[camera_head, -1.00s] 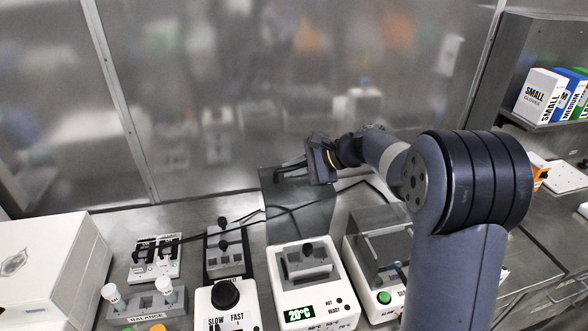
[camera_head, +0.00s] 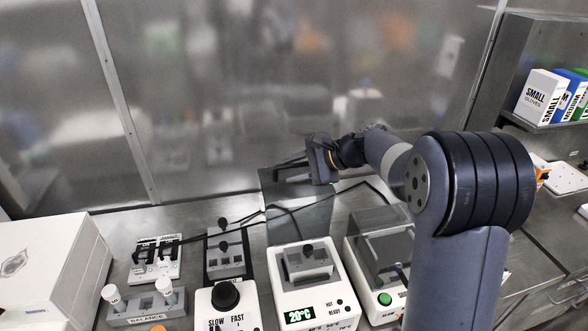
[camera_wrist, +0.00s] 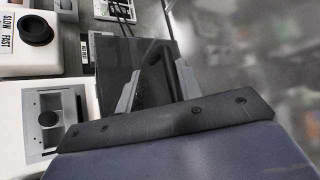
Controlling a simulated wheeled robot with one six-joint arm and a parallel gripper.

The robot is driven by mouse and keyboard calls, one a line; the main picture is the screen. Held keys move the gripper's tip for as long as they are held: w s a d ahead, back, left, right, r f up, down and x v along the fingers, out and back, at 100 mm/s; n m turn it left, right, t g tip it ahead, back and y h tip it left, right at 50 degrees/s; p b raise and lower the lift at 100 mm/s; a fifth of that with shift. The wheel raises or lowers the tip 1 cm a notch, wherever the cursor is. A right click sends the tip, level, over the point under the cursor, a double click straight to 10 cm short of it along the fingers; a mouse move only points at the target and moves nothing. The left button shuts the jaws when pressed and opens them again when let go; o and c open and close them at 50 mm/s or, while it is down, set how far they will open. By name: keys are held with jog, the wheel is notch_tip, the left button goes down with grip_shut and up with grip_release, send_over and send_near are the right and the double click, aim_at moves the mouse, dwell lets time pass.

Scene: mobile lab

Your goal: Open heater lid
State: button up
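The heater (camera_head: 310,297) is a white box with a green 20°C display and a grey block with a dark knob on top. Its lid (camera_head: 302,222) is a dark see-through panel standing raised at the heater's back edge. My gripper (camera_head: 285,172) is at the lid's upper edge. In the wrist view, the two grey fingers of my gripper (camera_wrist: 157,88) are spread apart, with the dark lid (camera_wrist: 112,88) showing between and beyond them. Nothing is held between the fingers. I cannot tell whether a finger touches the lid.
A device with a green button and see-through cover (camera_head: 380,245) stands close right of the heater. A white stirrer with a black knob (camera_head: 226,305) stands left. Black cables (camera_head: 265,211) run behind. The steel wall (camera_head: 230,100) is close behind my gripper.

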jog(key=b+v, duration=0.1)
jog(key=v, duration=0.9)
jog(key=shift+d+b, duration=0.3)
jog(key=shift+b, duration=0.1)
jog(key=shift+r, duration=0.15)
jog(key=shift+c, duration=0.4)
